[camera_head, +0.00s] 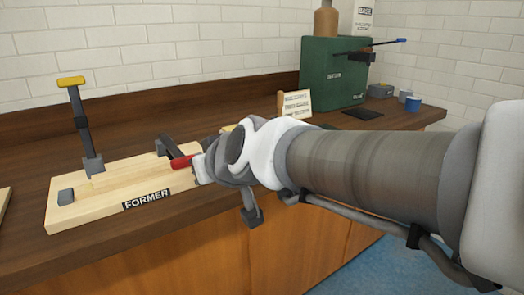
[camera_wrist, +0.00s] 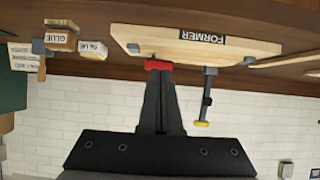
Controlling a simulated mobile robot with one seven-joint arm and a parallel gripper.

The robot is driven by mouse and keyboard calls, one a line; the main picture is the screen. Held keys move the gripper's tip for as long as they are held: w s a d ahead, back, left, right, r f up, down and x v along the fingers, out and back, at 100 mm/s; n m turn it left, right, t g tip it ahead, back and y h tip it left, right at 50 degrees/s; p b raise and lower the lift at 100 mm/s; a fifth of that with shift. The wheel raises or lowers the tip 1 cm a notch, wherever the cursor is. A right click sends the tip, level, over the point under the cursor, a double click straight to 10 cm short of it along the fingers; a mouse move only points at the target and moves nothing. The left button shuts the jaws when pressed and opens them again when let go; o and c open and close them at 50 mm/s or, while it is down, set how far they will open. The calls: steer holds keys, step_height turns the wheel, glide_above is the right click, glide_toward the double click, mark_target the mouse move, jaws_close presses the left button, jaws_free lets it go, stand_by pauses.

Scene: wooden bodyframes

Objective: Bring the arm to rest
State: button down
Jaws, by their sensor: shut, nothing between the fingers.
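My gripper (camera_wrist: 159,76) shows in the wrist view, its two dark fingers together with nothing between them. The fingertips appear close to a red handle (camera_wrist: 158,65) at the former's edge; I cannot tell if they touch. In the head view my arm reaches from the right toward the pale wooden former (camera_head: 110,190), and the wrist hides most of my gripper. The red handle (camera_head: 182,161) shows just left of my wrist there. The former also shows in the wrist view (camera_wrist: 160,42), which is upside down.
A yellow-handled clamp (camera_head: 78,115) stands upright on the former's left part. The brown bench (camera_head: 120,255) runs along a white brick wall. Glue blocks (camera_wrist: 60,40) show in the wrist view.

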steer(key=shift+s+d, duration=0.1)
steer(key=s+d+f+m+g+h, duration=0.1)
steer(key=s+d+f+m+h, duration=0.15)
steer(key=s+d, duration=0.45)
steer(key=s+d+f+m+g+h, duration=0.2)
steer(key=s+d+f, duration=0.15)
steer(key=d, duration=0.65)
steer(key=s+d+f+m+g+h, duration=0.1)
steer(key=s+d+f+m+h, duration=0.2)
steer(key=d, duration=0.6)
step_height(320, 180, up, 23)
steer(key=s+p, duration=0.2)
steer(key=p, duration=2.2)
steer(key=shift+d+r, duration=0.15)
steer(key=shift+r, duration=0.05)
